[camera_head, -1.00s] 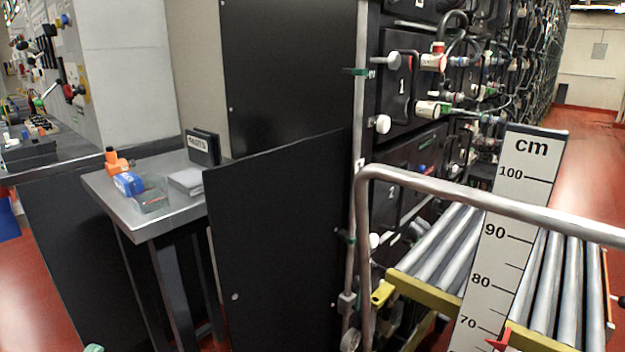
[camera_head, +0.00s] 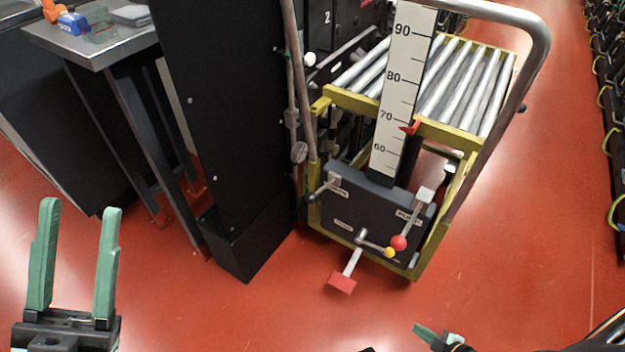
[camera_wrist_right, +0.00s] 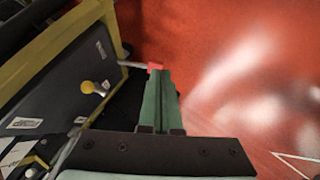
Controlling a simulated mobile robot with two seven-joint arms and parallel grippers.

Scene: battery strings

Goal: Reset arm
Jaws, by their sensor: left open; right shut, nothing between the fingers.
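My left gripper (camera_head: 80,207) is open and empty at the lower left of the head view, its two green fingers pointing up over the red floor. My right gripper (camera_head: 420,328) shows only as a green tip and dark part at the bottom edge of the head view. In the right wrist view my right gripper (camera_wrist_right: 160,72) has its green fingers together with nothing between them. The fingertips overlap a red pedal (camera_wrist_right: 154,67) in that picture; whether they touch cannot be told. The same red pedal (camera_head: 342,283) shows at the trolley's foot in the head view.
A yellow-framed roller trolley (camera_head: 460,138) stands ahead with a centimetre scale (camera_head: 401,85), control levers and a red knob (camera_head: 398,243). A black panel (camera_head: 215,110) and a metal table (camera_head: 110,45) are left of it.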

